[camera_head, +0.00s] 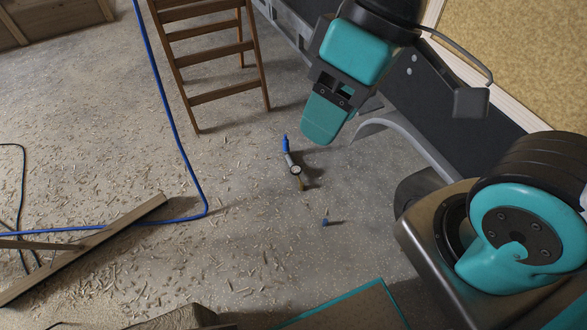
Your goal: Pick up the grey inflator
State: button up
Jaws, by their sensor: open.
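The grey inflator (291,161) lies on the concrete floor near the middle of the head view. It has a blue end at the top, a round white-faced gauge and a brownish lower end. My gripper (325,120) is above and to the right of it in the picture, apart from it. The gripper has teal fingers and is open, with nothing seen in it. Only one finger shows clearly, so the gap between the fingers is hidden. No part of the inflator appears covered by the arm.
A wooden stepladder (222,96) is behind to the left. A blue hose (172,100) and a wooden plank (90,248) lie at left. A dark trailer side (440,95) borders the right. Wood chips litter the floor.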

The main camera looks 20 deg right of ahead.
aim_at(295, 170)
jog(key=z, duration=0.35)
jog(key=i, duration=1.1)
jog(key=u, duration=0.4)
